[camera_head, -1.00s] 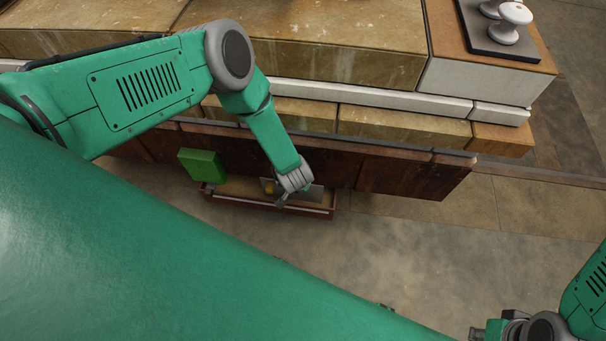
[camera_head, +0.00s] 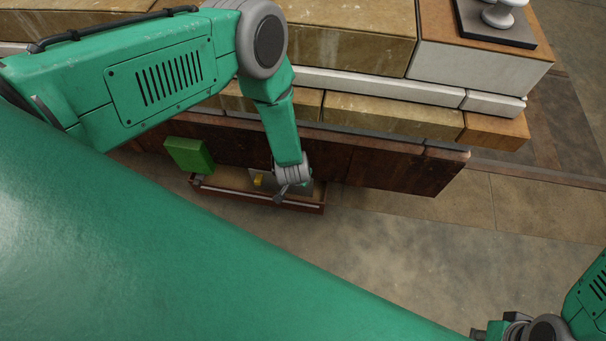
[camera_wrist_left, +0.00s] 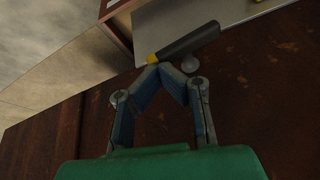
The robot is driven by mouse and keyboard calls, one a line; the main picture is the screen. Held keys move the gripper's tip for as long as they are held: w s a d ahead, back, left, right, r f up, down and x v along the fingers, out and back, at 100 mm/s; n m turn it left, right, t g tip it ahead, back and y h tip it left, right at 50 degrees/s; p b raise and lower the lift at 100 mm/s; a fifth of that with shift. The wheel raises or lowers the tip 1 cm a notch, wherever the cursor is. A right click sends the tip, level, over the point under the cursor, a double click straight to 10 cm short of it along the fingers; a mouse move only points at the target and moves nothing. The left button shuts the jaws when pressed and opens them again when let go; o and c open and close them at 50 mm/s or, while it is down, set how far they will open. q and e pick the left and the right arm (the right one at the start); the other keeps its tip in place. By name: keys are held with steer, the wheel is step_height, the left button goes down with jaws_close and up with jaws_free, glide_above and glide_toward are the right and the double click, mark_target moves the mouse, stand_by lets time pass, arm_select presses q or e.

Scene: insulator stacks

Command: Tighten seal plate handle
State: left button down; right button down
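The handle (camera_wrist_left: 185,45) is a dark bar with a yellow end, lying slanted in the left wrist view over a pale grey plate (camera_wrist_left: 235,12). In the head view the grey plate (camera_head: 304,188) shows beside my left gripper (camera_head: 287,186), at the wooden tray. In the left wrist view the blue fingers of my left gripper (camera_wrist_left: 159,68) bend inward and their tips meet just below the handle's yellow end. I see nothing clearly held between them. My right gripper (camera_head: 488,332) is partly cut off at the bottom right of the head view; its fingers are unclear.
A wooden tray (camera_head: 312,208) sticks out below a dark wooden panel (camera_head: 390,171). A green block (camera_head: 188,155) and a small yellow piece (camera_head: 259,180) are left of my gripper. Stone-like blocks (camera_head: 345,35) rise behind the panel. The floor in front is clear.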

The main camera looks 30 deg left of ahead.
arm_select(q)
steer(key=shift+d+f, duration=0.25)
steer(key=shift+d, duration=0.15)
steer(key=shift+a+f, duration=0.1)
steer(key=shift+a, duration=0.05)
arm_select(e)
steer(key=shift+d+f, duration=0.4)
steer(key=shift+d, duration=0.1)
arm_select(q)
steer(key=shift+a+f, duration=0.1)
steer(key=shift+a, duration=0.05)
arm_select(e)
steer(key=shift+a, duration=0.1)
